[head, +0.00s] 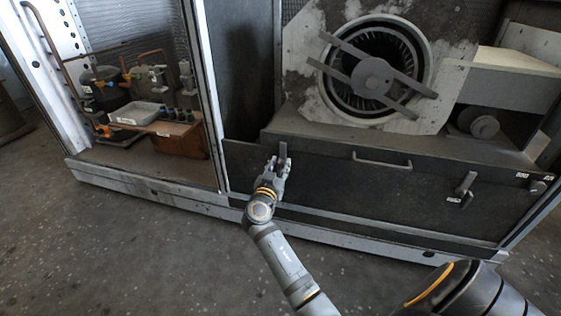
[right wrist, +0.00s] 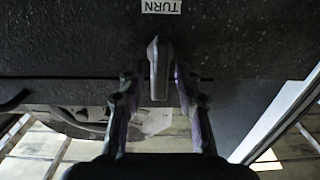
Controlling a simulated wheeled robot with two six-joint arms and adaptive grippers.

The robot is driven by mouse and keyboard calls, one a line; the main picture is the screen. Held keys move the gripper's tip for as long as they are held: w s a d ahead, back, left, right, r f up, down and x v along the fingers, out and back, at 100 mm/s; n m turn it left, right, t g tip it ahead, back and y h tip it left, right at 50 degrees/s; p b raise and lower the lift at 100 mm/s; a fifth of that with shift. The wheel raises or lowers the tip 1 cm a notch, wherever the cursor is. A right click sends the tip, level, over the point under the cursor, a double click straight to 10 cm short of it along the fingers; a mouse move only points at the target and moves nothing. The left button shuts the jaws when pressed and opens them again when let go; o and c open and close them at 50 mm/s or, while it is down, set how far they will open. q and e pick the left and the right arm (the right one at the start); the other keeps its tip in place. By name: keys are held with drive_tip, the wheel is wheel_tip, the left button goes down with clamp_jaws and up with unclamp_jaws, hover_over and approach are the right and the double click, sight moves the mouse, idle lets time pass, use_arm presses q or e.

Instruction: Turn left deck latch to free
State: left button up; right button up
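The left deck latch (head: 283,150) is a dark, narrow handle near the upper left of the dark front panel. It stands about upright in the head view. My right gripper (head: 278,170) is at this latch and hides its lower part. In the right wrist view the latch handle (right wrist: 158,68) lies between the two fingers of the right gripper (right wrist: 155,85). The fingers stand on both sides of it with a gap visible at the left, so the gripper looks open. My left gripper is not in view.
The front panel (head: 330,190) has a bar handle (head: 382,160) and a second latch (head: 465,186) at the right. The blower housing (head: 375,75) stands above the deck. A left bay holds a tray (head: 138,113) and fittings. A frame post (head: 205,90) is left of the gripper.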

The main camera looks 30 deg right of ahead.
clamp_jaws()
idle(0.4)
